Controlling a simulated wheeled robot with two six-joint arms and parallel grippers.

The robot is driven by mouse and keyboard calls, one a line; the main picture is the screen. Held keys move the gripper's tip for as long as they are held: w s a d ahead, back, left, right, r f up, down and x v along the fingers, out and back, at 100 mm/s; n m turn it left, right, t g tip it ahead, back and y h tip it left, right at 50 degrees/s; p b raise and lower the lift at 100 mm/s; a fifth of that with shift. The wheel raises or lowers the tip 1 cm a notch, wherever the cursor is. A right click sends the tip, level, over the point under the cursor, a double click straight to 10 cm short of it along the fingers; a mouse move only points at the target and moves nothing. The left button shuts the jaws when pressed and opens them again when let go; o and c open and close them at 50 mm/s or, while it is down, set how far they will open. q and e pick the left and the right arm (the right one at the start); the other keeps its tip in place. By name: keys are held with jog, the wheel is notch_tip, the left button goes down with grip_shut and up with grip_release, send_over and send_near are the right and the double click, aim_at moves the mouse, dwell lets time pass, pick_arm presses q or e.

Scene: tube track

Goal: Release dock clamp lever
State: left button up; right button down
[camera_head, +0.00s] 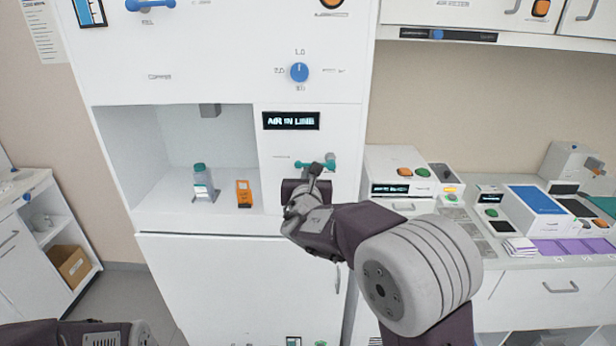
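A small teal lever (327,162) is mounted on the white cabinet front, under a dark display reading "AIR IN LINE" (291,121). I take it to be the clamp lever; its label is too small to read.
An open recess left of the lever holds a teal-capped bottle (201,181) and an orange device (244,194). A blue knob (299,72) sits above the display. To the right, a counter carries a white button box (400,165) and a blue box (541,209).

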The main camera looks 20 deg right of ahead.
jog(key=shift+r+m+b, duration=0.1)
jog(key=shift+m+b, duration=0.2)
jog(key=shift+b, duration=0.05)
notch_tip(320, 180, up, 2)
jog(key=m+y+b, duration=0.1)
jog(key=m+b, duration=0.3)
jog(key=b, duration=0.2)
jog(key=shift+r, duration=0.15)
jog(key=shift+s+d+r+m+t+y+b, duration=0.3)
jog(key=shift+d+r+m+b, duration=0.5)
jog(key=shift+m+b, duration=0.9)
jog(key=shift+s+d+r+m+t+y+b, duration=0.1)
jog(key=shift+d+r+m+t+b, duration=0.5)
jog(key=shift+m, duration=1.7)
jog(key=shift+s+d+r+m+t+y+b, duration=0.15)
jog(key=shift+d+r+m+b, duration=0.55)
jog(key=shift+r+m+b, duration=0.85)
jog(key=shift+f+m+b, duration=0.3)
jog(key=shift+f+m, duration=0.05)
jog(key=shift+m, duration=0.2)
